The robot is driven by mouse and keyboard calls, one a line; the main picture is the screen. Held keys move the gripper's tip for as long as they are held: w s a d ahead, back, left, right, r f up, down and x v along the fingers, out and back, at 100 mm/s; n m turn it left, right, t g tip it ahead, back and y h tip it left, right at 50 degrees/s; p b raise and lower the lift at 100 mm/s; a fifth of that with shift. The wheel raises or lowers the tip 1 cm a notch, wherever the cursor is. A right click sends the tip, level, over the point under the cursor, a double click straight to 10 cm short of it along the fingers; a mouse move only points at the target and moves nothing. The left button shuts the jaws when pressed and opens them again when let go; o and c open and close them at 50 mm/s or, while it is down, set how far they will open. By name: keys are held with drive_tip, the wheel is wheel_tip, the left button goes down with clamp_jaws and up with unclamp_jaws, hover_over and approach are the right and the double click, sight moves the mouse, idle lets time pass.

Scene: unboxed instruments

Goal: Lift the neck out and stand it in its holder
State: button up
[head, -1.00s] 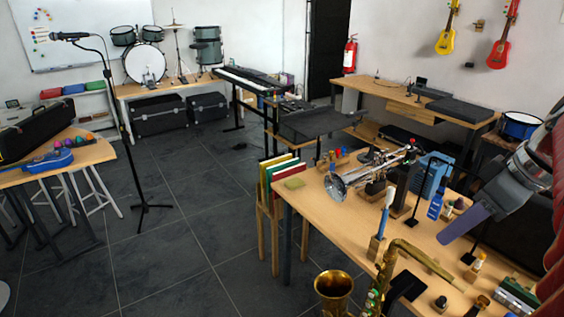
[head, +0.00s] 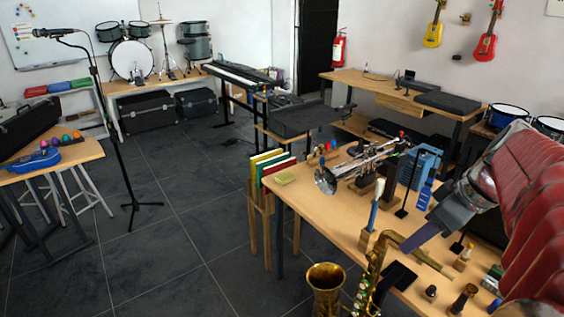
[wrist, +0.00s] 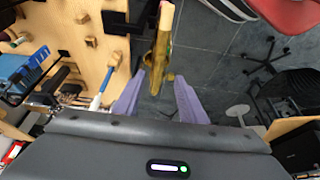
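The brass saxophone (head: 325,285) stands at the table's near edge, its bell low in the head view. Its curved neck (head: 420,256) sits at the top, reaching right over the table with a pale tan end. In the wrist view the neck (wrist: 163,45) points away, ahead of and between the fingertips. My gripper (wrist: 158,92) is open and empty, with purple fingers spread on either side of that line. In the head view the gripper (head: 432,232) is beside and above the neck, angled down. I cannot tell which small wooden block is the neck's holder.
The table (head: 330,215) is crowded. A blue-handled brush (head: 373,215) stands upright in a wooden block close to the saxophone. A trumpet (head: 345,172), a blue case (head: 425,160) and a black stand (head: 401,212) are behind. Open floor lies to the left.

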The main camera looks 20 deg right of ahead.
drive_tip(key=shift+d+x, duration=0.15)
drive_tip(key=shift+x, duration=1.15)
drive_tip(key=shift+d+x, duration=0.1)
drive_tip(key=shift+x, duration=1.2)
drive_tip(key=shift+c, duration=0.7)
clamp_jaws()
